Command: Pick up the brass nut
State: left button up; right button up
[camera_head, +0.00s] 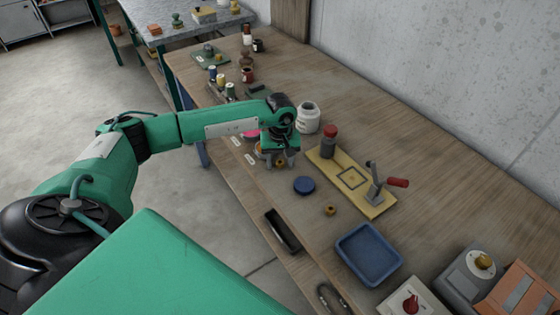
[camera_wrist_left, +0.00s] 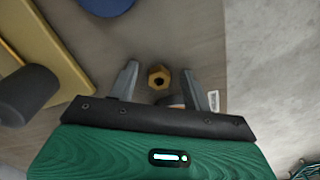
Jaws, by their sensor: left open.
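The brass nut (camera_wrist_left: 159,77) is a small hexagonal piece with a dark hole, and it shows in the left wrist view on the table. It sits between the fingertips of my left gripper (camera_wrist_left: 162,82), with a gap on each side. In the head view the left gripper (camera_head: 278,163) hangs low over the workbench, with a brass-coloured piece (camera_head: 281,163) visible at its fingers. My left gripper is open. My right gripper is not in view.
A blue round lid (camera_head: 304,186) and a yellow board (camera_head: 326,170) with a red-handled clamp lie close by. A red-capped jar (camera_head: 329,141) and a white jar (camera_head: 308,118) stand nearby. Another small brass-coloured piece (camera_head: 330,210) and a blue tray (camera_head: 369,255) lie nearer.

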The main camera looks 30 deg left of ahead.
pick_arm(q)
jog(key=c, duration=1.1)
jog(key=shift+o, duration=0.2)
jog(key=shift+r, duration=0.15)
grip_shut()
